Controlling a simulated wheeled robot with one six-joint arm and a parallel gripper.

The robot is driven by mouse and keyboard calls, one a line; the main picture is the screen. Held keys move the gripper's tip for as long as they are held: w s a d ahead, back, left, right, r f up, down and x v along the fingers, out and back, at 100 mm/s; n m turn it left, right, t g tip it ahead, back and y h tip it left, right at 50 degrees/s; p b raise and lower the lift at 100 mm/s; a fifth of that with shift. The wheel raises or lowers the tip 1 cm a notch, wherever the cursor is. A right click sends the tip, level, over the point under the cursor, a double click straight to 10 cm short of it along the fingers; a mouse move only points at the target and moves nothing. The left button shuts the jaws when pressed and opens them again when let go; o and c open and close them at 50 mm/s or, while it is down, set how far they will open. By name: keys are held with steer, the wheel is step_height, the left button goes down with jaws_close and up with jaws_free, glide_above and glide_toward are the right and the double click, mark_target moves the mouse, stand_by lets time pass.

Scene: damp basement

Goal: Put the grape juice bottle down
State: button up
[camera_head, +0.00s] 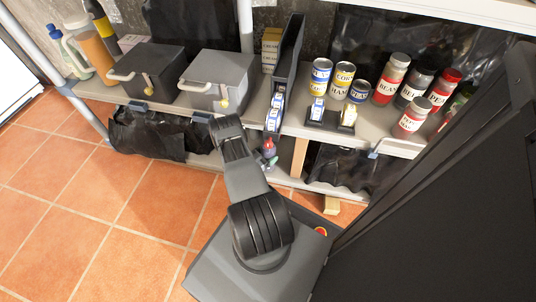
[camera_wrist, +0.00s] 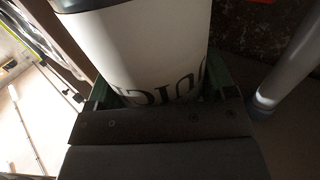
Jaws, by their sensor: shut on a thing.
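The grape juice bottle (camera_wrist: 150,45) fills the upper middle of the wrist view. Its white label carries large dark letters, partly readable as "JUICE" and upside down in this picture. A dark part of it shows at the top left edge. My gripper (camera_wrist: 155,92) is shut on the bottle, with a green finger at each side of it. The lower part of the label is hidden behind my dark gripper body. In the head view my arm reaches up toward the shelf, and I cannot make out the gripper or the held bottle there.
Tiled floor (camera_head: 70,215) is clear at left.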

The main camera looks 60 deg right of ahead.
steer(key=shift+f, duration=0.5)
steer(key=o, duration=1.6)
steer(key=shift+s+b, duration=0.1)
steer(key=shift+b, duration=0.2)
steer(key=shift+d+r+p, duration=0.15)
steer(key=shift+r+p, duration=0.25)
steer(key=shift+p, duration=0.3)
steer(key=p+v, duration=0.1)
steer(key=v, duration=0.3)
steer(key=p+v, duration=0.1)
steer(key=v, duration=0.7)
steer(key=shift+r+p, duration=0.3)
steer(key=shift+p, duration=0.1)
